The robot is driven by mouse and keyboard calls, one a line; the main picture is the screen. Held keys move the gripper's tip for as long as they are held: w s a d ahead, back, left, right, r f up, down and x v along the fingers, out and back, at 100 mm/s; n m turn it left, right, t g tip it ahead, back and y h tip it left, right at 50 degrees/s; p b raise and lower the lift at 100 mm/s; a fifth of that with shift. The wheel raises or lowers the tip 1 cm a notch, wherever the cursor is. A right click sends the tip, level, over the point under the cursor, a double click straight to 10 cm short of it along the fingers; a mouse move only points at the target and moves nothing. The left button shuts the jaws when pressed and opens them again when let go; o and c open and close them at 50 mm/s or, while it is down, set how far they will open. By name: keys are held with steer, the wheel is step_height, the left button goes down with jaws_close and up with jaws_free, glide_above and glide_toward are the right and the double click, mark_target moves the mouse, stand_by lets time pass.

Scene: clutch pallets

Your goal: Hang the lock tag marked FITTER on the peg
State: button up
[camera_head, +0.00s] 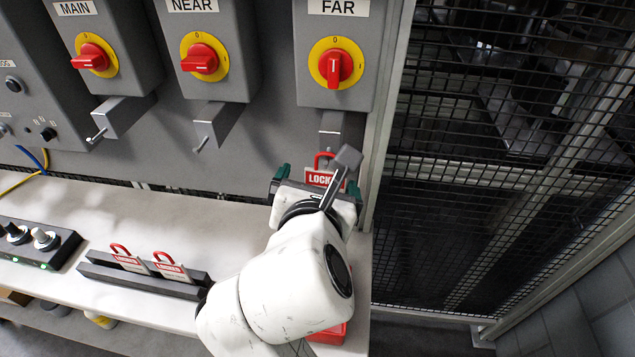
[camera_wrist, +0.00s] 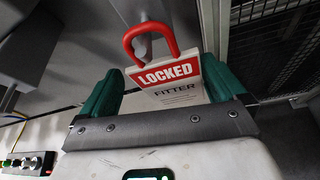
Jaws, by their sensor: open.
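The lock tag marked FITTER (camera_wrist: 176,80) has a white body, a red LOCKED band and a red shackle. Its shackle loops around the grey peg (camera_wrist: 142,46) in the wrist view, and the tag appears to hang there, slightly tilted. In the head view the tag (camera_head: 319,178) shows below the FAR switch, its lower part hidden by my wrist. My gripper (camera_head: 317,186) is open, with a green finger on each side of the tag. In the wrist view the fingers (camera_wrist: 160,88) stand apart around it; a gap shows at the left, while contact at the right is unclear.
Two more red-shackled tags (camera_head: 127,261) (camera_head: 171,269) stand in a dark rack (camera_head: 140,279) on the bench. MAIN (camera_head: 92,56), NEAR (camera_head: 204,58) and FAR (camera_head: 335,68) switches line the panel. A mesh fence (camera_head: 500,160) stands close on the right. A control box (camera_head: 35,243) sits left.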

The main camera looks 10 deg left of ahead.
steer(key=v, duration=1)
steer(key=shift+s, duration=0.35)
steer(key=shift+r, duration=0.15)
steer(key=s+d+f+m+g+h, duration=0.15)
steer(key=d+f+m+g, duration=0.55)
steer(key=d+f+m, duration=1.2)
steer(key=s+d+f+m+g, duration=0.5)
steer(key=s+d+f+m, duration=0.7)
steer(key=s+f+m, duration=0.3)
steer(key=shift+s+d+f+m+g, duration=0.2)
steer(key=shift+s+f+m+g, duration=0.15)
steer(key=shift+s, duration=0.85)
steer(key=shift+y, duration=0.25)
